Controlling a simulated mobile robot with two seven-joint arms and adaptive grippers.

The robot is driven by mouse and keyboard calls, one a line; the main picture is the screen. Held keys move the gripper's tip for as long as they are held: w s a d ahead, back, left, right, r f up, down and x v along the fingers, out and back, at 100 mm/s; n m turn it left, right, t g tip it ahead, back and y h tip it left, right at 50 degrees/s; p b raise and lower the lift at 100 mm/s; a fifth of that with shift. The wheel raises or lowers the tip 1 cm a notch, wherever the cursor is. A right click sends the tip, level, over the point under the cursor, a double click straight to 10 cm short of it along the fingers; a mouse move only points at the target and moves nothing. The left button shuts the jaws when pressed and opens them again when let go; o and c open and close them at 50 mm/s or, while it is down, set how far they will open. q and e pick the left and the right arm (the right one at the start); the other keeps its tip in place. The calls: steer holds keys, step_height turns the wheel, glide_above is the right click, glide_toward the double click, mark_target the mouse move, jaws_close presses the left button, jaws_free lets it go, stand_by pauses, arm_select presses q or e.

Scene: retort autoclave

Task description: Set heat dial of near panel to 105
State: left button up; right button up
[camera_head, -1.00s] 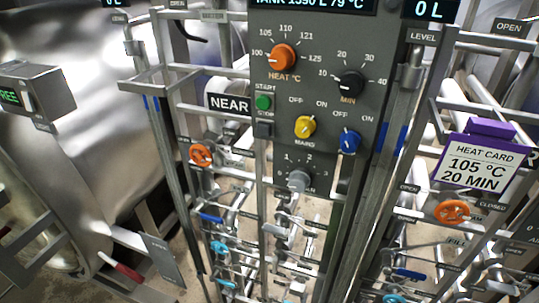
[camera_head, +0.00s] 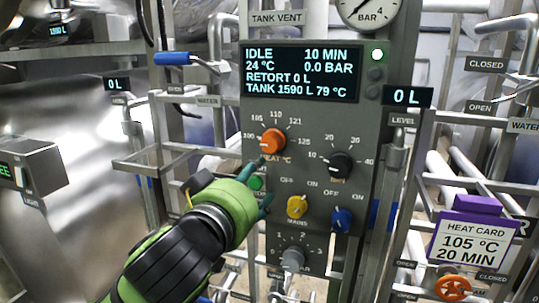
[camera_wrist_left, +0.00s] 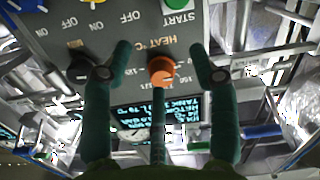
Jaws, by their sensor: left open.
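The orange heat dial (camera_head: 273,141) is on the upper left of the grey near panel (camera_head: 352,205). Its pale mark points left, near 100; the exact setting is hard to read. My left gripper (camera_head: 264,184) is open just below and in front of the dial, hiding part of the start/stop buttons. In the left wrist view the dial (camera_wrist_left: 161,72) appears between the spread fingers of the left gripper (camera_wrist_left: 158,52), with nothing visibly gripped. I cannot tell whether a finger touches the dial. My right gripper is not in view.
The black minutes dial (camera_head: 340,164), yellow mains knob (camera_head: 297,206) and blue knob (camera_head: 342,219) sit close by. The display (camera_head: 302,72) reads IDLE, 10 MIN, 24 °C. The heat card (camera_head: 473,237) reads 105 °C, 20 MIN. Pipes and rails flank the panel.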

mark_target(269, 147)
arm_select(q)
steer(key=shift+t, duration=0.5)
steer(key=r, duration=0.2)
steer(key=d+r, duration=0.1)
steer(key=r, duration=0.2)
steer(key=shift+w+d+p, duration=0.1)
steer(key=shift+w+p, duration=0.05)
steer(key=shift+p, duration=0.25)
steer(key=p+x, duration=0.2)
steer(key=x, duration=0.3)
steer(key=shift+p, duration=0.4)
steer(key=shift+w+d+f, duration=0.2)
steer(key=shift+w+d, duration=0.05)
steer(key=shift+w, duration=0.25)
steer(key=c, duration=1.2)
